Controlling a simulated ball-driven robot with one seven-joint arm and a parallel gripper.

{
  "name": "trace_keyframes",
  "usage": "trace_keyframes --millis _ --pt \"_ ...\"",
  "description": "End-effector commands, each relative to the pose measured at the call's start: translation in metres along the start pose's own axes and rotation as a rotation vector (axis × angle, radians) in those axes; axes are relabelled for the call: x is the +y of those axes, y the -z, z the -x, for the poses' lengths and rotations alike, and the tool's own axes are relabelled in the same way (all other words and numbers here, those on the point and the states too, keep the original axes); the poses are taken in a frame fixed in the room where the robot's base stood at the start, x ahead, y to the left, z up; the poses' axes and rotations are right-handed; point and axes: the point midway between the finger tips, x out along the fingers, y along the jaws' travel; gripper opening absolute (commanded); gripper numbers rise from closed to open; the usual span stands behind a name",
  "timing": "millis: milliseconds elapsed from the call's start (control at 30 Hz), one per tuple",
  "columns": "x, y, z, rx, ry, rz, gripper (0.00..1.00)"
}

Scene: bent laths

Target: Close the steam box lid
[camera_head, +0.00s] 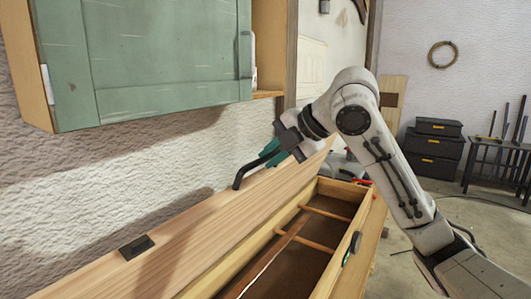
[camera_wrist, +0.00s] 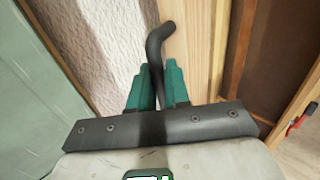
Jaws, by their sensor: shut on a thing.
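The steam box (camera_head: 357,220) is a long, narrow wooden box, open at the top, with rungs across its dark inside. Its wooden lid (camera_head: 190,222) stands raised along the wall side, tilted back. A bent black handle (camera_head: 240,178) sticks out from the lid. My gripper (camera_head: 270,153) has teal fingers and is shut on the handle. In the wrist view the handle (camera_wrist: 163,38) runs between the teal fingertips (camera_wrist: 157,82), and its lower end is hidden by the gripper body.
A green wall cabinet (camera_head: 150,60) hangs above the lid at the left. A dark plate (camera_head: 136,247) sits on the lid, and a dark latch (camera_head: 352,247) on the box's front wall. Black toolboxes (camera_head: 433,150) and a rack stand at the right.

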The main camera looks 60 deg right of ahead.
Motion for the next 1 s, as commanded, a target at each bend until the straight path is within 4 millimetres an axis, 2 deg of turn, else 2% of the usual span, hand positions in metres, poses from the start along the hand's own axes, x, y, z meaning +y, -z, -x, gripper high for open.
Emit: trace_keyframes --millis 33,300,433,667,1000 --pt "-0.013 0.001 -0.006 0.007 0.016 -0.005 0.0" --pt "-0.05 0.001 0.005 0.01 0.016 -0.006 0.0" --pt "-0.065 0.001 0.011 0.012 0.017 -0.006 0.0" --pt "-0.076 0.001 0.014 0.012 0.018 -0.006 0.0" --pt "-0.122 0.002 0.016 0.013 0.016 -0.005 0.0"
